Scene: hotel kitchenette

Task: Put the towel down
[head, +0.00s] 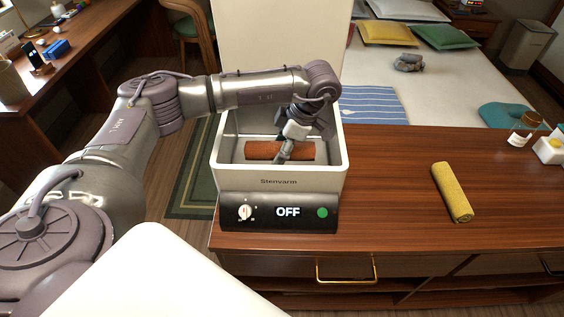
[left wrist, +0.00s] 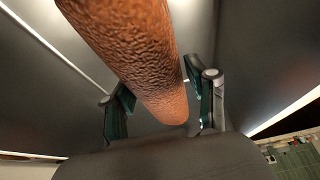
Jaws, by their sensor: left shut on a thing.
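An orange-brown rolled towel (head: 262,151) lies across the inside of a white open-topped warmer box (head: 231,181) labelled Stenvarm. My left gripper (head: 283,155) reaches down into the box and is shut on this towel near its middle. In the left wrist view the rough-textured orange towel (left wrist: 130,45) runs between the two fingers of the left gripper (left wrist: 160,105). Whether the towel touches the box floor I cannot tell. A yellow rolled towel (head: 452,191) lies on the wooden counter to the right. My right gripper is not in view.
The warmer's front panel (head: 279,212) has a knob, a green light and reads OFF. The wooden counter (head: 390,190) is clear between the box and the yellow towel. A small bottle (head: 520,138) and a yellow-white item (head: 549,150) stand at the right. A bed lies behind.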

